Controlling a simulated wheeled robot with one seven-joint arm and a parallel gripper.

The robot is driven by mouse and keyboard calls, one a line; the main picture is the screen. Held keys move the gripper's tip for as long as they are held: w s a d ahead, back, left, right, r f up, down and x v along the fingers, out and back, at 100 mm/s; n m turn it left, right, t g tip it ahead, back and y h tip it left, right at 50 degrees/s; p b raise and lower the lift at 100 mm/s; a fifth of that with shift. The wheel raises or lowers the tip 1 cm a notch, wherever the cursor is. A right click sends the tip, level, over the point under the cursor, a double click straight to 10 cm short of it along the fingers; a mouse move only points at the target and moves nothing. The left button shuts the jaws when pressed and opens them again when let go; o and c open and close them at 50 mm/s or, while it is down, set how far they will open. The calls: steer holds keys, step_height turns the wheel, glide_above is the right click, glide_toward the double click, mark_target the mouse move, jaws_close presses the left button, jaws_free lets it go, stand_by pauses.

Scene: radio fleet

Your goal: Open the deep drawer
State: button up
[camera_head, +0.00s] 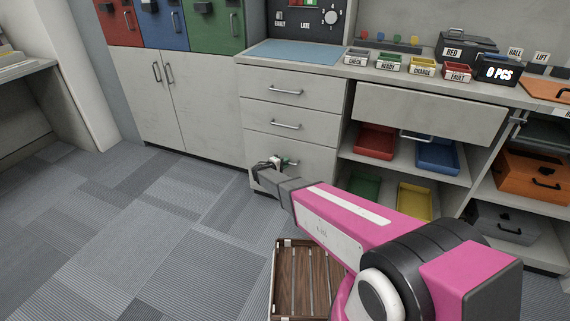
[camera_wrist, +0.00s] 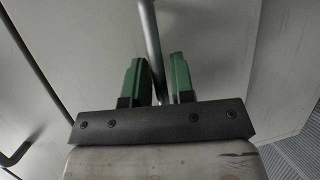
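The deep drawer (camera_head: 315,170) is the lowest and tallest front in the grey three-drawer stack, and it looks shut. My gripper (camera_head: 284,161) is at its bar handle and hides most of it in the head view. In the wrist view the handle (camera_wrist: 150,40) runs between the two green-padded fingers of my gripper (camera_wrist: 158,78). The fingers are apart, with gaps beside the bar, which lies nearer the left finger. I cannot tell whether either finger touches it.
Two shallower shut drawers (camera_head: 284,88) sit above. Open shelves with coloured bins (camera_head: 374,141) stand to the right, a double-door cupboard (camera_head: 190,112) to the left. A slatted wooden crate (camera_head: 290,285) is on the floor below my arm. The carpet (camera_head: 140,240) at left is clear.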

jaws_close()
steer(key=s+a, duration=0.3)
steer(key=s, duration=0.7)
steer(key=s+a, duration=0.4)
steer(key=s, duration=0.6)
steer(key=s+a, duration=0.4)
steer(key=s, duration=0.6)
jaws_free()
steer(key=shift+d, duration=0.1)
